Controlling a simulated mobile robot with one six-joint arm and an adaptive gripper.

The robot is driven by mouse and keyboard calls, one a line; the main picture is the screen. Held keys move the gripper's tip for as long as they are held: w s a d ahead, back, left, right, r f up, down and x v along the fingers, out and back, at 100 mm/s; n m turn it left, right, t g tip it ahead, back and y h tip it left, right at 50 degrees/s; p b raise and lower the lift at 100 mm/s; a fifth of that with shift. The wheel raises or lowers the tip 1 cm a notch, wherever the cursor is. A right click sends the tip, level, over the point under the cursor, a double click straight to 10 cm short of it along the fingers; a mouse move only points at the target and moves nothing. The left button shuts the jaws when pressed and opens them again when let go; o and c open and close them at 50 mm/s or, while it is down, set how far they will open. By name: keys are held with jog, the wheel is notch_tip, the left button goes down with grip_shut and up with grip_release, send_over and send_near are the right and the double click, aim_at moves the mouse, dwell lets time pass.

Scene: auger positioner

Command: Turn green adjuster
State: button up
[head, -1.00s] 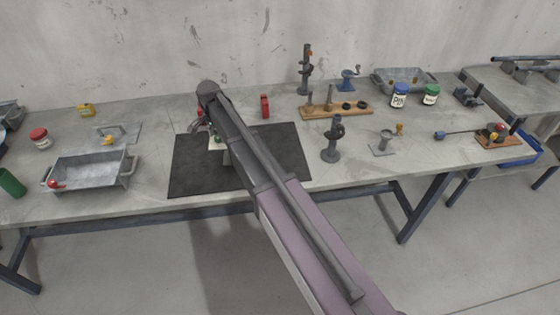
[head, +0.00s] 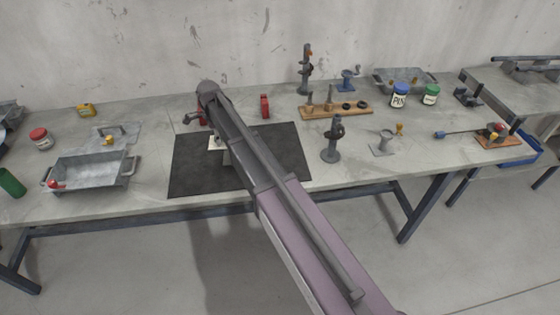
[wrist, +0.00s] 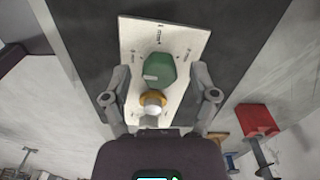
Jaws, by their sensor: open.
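The green adjuster (wrist: 159,69) is a rounded knob with a pale mark on its side. It sits on a white plate (wrist: 190,48) with dark markings, beside a brass-coloured ring with a pale knob (wrist: 152,102). My gripper (wrist: 160,78) is open, with one finger on each side of the adjuster and a visible gap to both. I cannot tell the height of the fingertips over the plate. In the head view my arm hides the adjuster, and only part of the white plate (head: 215,142) shows on the black mat (head: 195,178).
A red block (head: 265,106) stands just behind the mat; a red object also shows at lower right in the wrist view (wrist: 258,119). A metal tray (head: 92,174) lies left of the mat. A dark stand (head: 333,142) and wooden rack (head: 340,109) are to the right.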

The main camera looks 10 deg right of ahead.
jog(key=shift+m, duration=0.6)
jog(key=shift+r+p, duration=0.5)
jog(key=shift+p, duration=0.05)
notch_tip(320, 180, up, 13)
jog(key=p, duration=1.3)
jog(key=s+d+f+n+b, duration=0.5)
jog(key=s+d+n, duration=0.2)
jog(key=s+d, duration=0.2)
jog(key=s+d+f+n+b, duration=0.6)
jog(key=s+d, duration=0.4)
jog(key=shift+f+n, duration=0.15)
jog(key=shift+n, duration=0.25)
jog(key=s+d+n, duration=0.4)
jog(key=s, duration=0.2)
jog(key=shift+s, duration=0.4)
